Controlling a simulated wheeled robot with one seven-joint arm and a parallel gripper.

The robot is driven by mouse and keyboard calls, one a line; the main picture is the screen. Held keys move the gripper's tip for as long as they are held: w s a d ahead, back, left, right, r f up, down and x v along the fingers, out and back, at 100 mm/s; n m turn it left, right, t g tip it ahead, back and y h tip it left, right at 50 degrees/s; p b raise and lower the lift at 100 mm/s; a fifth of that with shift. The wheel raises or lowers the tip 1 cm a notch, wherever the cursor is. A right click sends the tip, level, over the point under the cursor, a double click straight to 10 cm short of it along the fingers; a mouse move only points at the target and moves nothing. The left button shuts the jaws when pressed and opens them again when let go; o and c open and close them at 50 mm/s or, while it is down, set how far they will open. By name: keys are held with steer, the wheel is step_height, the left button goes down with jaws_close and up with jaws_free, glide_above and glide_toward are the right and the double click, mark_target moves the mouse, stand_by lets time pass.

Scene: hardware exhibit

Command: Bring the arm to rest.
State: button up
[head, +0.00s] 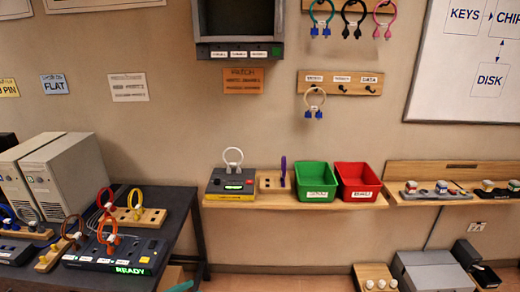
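My arm and my gripper do not show in the head view, so I cannot see how the arm is posed or whether the gripper holds anything. The task names no other object.
A dark table (178,212) at left bears computer towers and a device reading READY (120,262). A wooden wall shelf (290,203) holds a device with a white loop (232,182), a green bin (316,180) and a red bin (357,181). Grey boxes (432,273) stand low at right.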

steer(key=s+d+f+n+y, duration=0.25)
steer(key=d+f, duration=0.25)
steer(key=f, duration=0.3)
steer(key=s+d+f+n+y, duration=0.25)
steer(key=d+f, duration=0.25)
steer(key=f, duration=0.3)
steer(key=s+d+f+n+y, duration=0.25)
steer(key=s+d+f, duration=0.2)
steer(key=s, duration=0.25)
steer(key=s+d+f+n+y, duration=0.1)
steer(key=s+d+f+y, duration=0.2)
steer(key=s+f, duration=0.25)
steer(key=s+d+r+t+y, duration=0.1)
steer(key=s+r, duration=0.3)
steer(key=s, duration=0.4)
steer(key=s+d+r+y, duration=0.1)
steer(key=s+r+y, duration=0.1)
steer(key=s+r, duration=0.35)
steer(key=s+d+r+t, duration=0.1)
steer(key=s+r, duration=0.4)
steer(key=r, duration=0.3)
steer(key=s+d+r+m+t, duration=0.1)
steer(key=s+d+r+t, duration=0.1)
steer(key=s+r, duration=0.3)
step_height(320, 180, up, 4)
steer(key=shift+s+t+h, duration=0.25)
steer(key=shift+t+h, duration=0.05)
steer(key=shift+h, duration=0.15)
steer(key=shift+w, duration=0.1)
